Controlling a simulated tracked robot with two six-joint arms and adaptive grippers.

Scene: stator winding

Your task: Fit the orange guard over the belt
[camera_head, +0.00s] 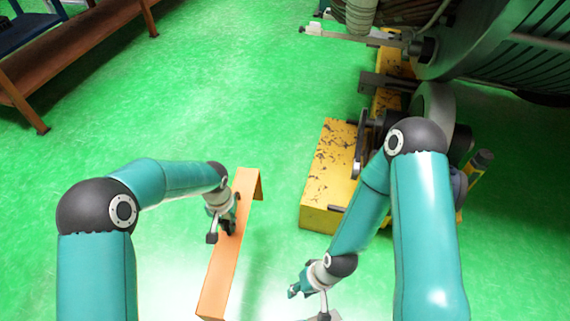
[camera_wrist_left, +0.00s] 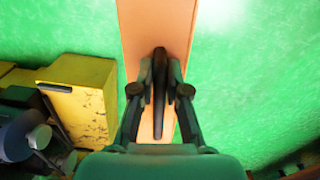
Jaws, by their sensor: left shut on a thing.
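The orange guard (camera_head: 226,265) is a long channel-shaped piece at the lower middle of the head view. It also fills the top middle of the left wrist view (camera_wrist_left: 157,25). My left gripper (camera_head: 224,228) is at the guard. In the left wrist view its fingers (camera_wrist_left: 160,92) are shut on a dark upright handle on the guard's face. My right gripper (camera_head: 309,296) is low in the head view, right of the guard and apart from it. Its fingers are too small to read. I cannot clearly make out the belt; my right arm hides part of the machine.
A worn yellow base (camera_head: 328,175) with dark machine parts stands right of the guard. A large grey ribbed machine (camera_head: 500,50) is at the upper right. A brown bench (camera_head: 75,50) is at the upper left. Green floor between bench and yellow base is clear.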

